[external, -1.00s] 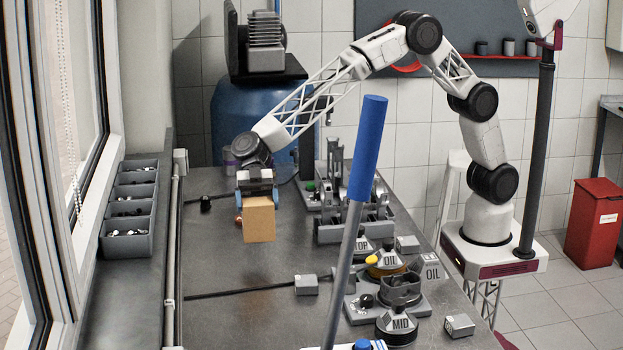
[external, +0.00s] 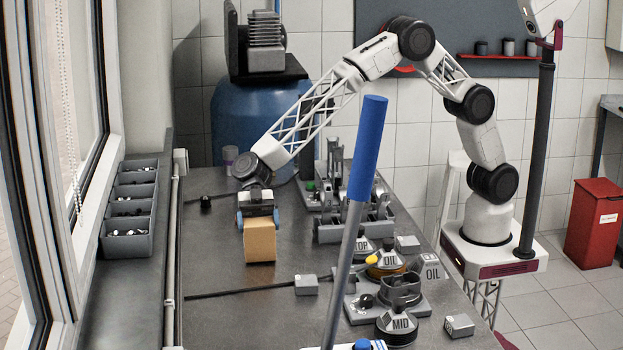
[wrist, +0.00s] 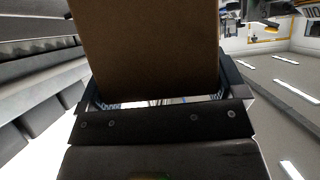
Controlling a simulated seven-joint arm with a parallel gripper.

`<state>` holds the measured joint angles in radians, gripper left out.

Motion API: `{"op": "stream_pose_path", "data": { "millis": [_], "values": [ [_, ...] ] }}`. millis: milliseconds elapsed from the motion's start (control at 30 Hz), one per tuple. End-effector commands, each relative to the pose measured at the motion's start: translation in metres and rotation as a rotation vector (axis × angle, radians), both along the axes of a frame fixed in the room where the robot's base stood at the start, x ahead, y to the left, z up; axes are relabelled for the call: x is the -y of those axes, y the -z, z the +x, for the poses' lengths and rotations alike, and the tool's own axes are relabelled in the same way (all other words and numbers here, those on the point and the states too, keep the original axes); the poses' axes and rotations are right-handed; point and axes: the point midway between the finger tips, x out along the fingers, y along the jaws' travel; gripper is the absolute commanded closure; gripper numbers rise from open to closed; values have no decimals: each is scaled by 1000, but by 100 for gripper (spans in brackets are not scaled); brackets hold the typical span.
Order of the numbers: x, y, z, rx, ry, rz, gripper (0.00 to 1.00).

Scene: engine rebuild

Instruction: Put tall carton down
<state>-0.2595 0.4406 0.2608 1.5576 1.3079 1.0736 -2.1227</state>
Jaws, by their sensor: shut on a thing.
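The tall carton (external: 260,241) is a plain tan box. It stands upright in the external view, low over or on the grey bench (external: 225,320); I cannot tell whether its base touches. My gripper (external: 258,222) is above it and shut on its upper part, with one blue-tipped finger on each side. In the wrist view the carton (wrist: 150,45) fills the upper middle, between the fingers. Its lower end and the bench under it are hidden there.
A grey rack of metal parts (external: 352,231) stands right of the carton. Labelled parts marked OIL (external: 390,262) and MID (external: 398,326) are nearer the front. A small grey block on a rod (external: 306,285) lies in front. Parts bins (external: 128,240) line the left ledge.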

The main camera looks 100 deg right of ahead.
Motion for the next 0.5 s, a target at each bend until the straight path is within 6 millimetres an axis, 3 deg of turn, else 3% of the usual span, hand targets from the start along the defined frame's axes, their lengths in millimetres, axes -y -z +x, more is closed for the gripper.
{"op": "stream_pose_path", "data": {
  "millis": [500],
  "values": [
    [0,6,0,2,0,0,58]
  ]
}}
